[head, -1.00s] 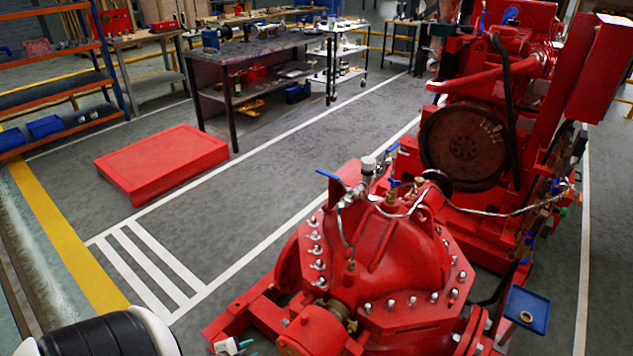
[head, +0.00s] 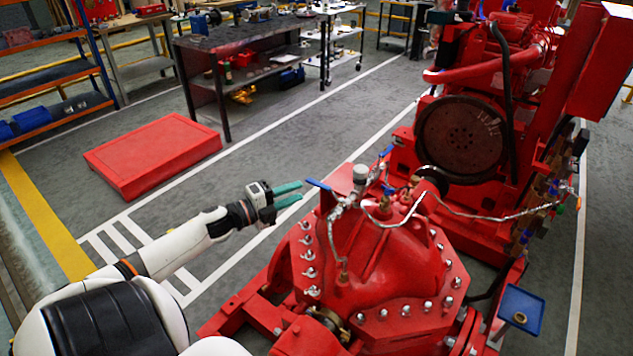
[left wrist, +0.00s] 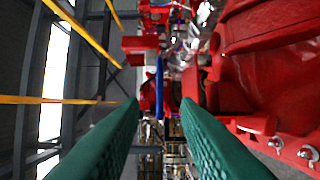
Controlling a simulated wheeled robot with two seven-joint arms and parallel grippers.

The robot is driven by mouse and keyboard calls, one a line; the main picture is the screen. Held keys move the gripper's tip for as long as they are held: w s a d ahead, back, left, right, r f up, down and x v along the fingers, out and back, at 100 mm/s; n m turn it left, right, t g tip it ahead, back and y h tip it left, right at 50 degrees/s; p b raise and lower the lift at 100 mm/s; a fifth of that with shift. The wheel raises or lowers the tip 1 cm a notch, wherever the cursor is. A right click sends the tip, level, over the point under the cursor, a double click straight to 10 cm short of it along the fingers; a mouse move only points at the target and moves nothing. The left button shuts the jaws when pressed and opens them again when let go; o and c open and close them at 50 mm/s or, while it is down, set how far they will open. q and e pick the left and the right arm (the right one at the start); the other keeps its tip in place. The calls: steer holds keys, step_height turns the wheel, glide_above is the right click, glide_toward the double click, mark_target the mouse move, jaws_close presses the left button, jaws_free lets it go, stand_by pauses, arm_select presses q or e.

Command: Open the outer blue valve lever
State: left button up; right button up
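The outer blue valve lever (head: 318,184) sticks out to the left from the pipe fittings on top of the red pump casing (head: 385,250). In the left wrist view the blue lever (left wrist: 159,88) stands as a narrow upright bar beyond and between the fingertips. My left gripper (head: 300,190) is just left of the lever's free end, its green fingers apart and pointing at it. In the left wrist view the gripper (left wrist: 159,106) is open with nothing between its pads. The lever appears untouched. My right gripper is out of view.
A gauge (head: 360,173) and a braided hose (head: 460,203) are close to the lever. Another blue lever (head: 387,152) is behind it. Bolts ring the casing flange. Open floor and a low red platform (head: 155,155) lie to the left.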

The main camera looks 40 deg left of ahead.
mark_target(317, 182)
arm_select(q)
steer(key=p+x, duration=0.1)
steer(key=x, duration=0.6)
steer(key=shift+w, duration=0.2)
jaws_close()
